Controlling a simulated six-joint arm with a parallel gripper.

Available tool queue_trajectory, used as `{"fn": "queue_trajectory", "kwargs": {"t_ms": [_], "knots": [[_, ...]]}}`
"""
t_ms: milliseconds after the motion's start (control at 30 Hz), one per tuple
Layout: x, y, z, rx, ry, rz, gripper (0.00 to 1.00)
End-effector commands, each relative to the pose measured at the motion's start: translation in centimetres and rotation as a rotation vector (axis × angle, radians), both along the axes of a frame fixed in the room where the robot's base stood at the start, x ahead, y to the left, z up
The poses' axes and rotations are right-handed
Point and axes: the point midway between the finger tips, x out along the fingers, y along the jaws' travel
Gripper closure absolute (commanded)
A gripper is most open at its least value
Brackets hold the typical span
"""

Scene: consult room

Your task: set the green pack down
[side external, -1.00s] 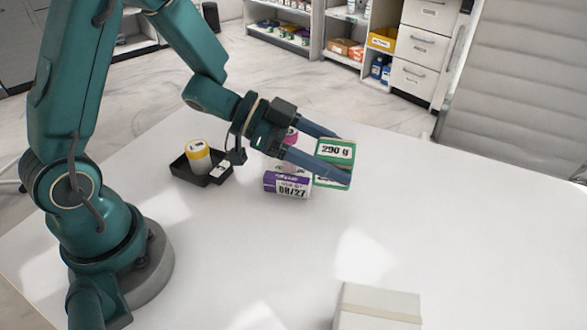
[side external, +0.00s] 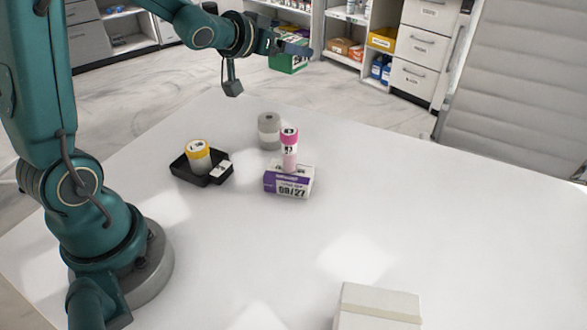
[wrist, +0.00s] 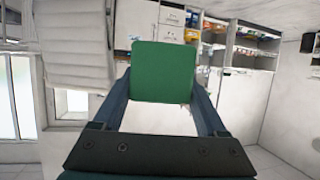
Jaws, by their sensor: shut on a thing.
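The green pack (side external: 288,65) is held in my gripper (side external: 298,51), raised well above the table near its far edge in the side view. In the wrist view the green pack (wrist: 163,72) shows a plain green face between my two fingers, which are shut on it. It touches nothing else that I can see. In the side view the fingers partly cover its upper part.
On the white table (side external: 400,210) stand a purple-and-white box (side external: 289,181) with a pink bottle (side external: 289,150) on it, a grey cylinder (side external: 269,131), and a black tray (side external: 184,174) with a yellow-topped jar (side external: 199,157). A pale box (side external: 377,308) is in front. The table's right side is clear.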

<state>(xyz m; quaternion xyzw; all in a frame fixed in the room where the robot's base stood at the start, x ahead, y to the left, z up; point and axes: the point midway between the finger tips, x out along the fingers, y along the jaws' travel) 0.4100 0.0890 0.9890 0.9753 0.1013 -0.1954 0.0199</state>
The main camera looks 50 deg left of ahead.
Motion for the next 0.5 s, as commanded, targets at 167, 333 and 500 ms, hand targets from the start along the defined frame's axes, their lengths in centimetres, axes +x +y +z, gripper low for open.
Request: {"fn": "queue_trajectory", "kwargs": {"t_ms": [167, 333, 500], "knots": [[-0.6, 3.0, 0.1, -0.003, -0.002, 0.135, 1.0], [-1.6, 6.0, 0.0, -0.002, -0.001, 0.271, 1.0], [-3.5, 9.7, -0.4, 0.0, 0.0, 0.447, 1.0]]}}
